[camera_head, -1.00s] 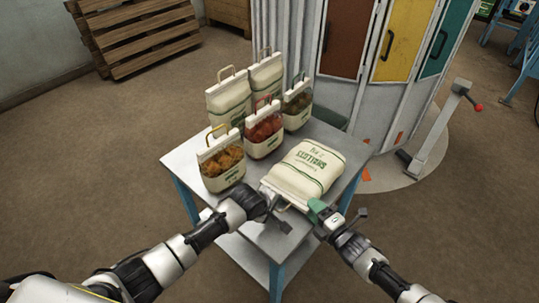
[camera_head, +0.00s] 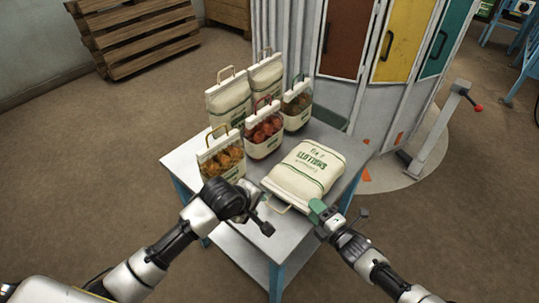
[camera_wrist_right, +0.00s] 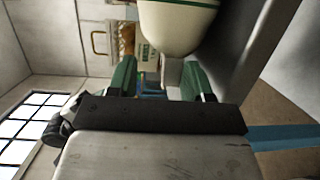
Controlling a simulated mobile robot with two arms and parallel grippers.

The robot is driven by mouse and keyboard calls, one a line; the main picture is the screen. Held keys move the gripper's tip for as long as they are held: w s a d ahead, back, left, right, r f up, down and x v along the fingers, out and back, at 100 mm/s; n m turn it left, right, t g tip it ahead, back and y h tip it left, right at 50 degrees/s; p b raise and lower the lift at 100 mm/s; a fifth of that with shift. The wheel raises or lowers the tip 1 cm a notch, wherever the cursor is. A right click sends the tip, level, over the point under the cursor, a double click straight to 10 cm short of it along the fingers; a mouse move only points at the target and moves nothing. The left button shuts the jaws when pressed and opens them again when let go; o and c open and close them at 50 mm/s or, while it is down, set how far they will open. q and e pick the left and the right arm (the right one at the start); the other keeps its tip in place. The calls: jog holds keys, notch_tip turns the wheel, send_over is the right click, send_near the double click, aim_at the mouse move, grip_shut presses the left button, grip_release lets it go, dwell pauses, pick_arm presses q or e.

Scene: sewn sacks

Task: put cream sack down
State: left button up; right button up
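The cream sack (camera_head: 305,170) with green print lies flat on the near right of the grey table. Its handle (camera_head: 280,210) sticks out at the near end. My left gripper (camera_head: 262,208) is near the handle, on its left; its fingers look apart and hold nothing that I can see. My right gripper (camera_head: 338,212), with green finger pads, is at the sack's near right corner. In the right wrist view its fingers (camera_wrist_right: 160,80) are apart, with the pale end of the sack's top strip (camera_wrist_right: 172,70) between them; a gap shows beside it.
Several upright sacks (camera_head: 228,98) stand along the table's back and left, one with orange contents (camera_head: 222,160), one with red (camera_head: 264,130). Bare table top (camera_head: 185,158) shows at the left. Lockers (camera_head: 345,40) stand behind the table.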

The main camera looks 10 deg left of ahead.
jog(key=v, duration=1.2)
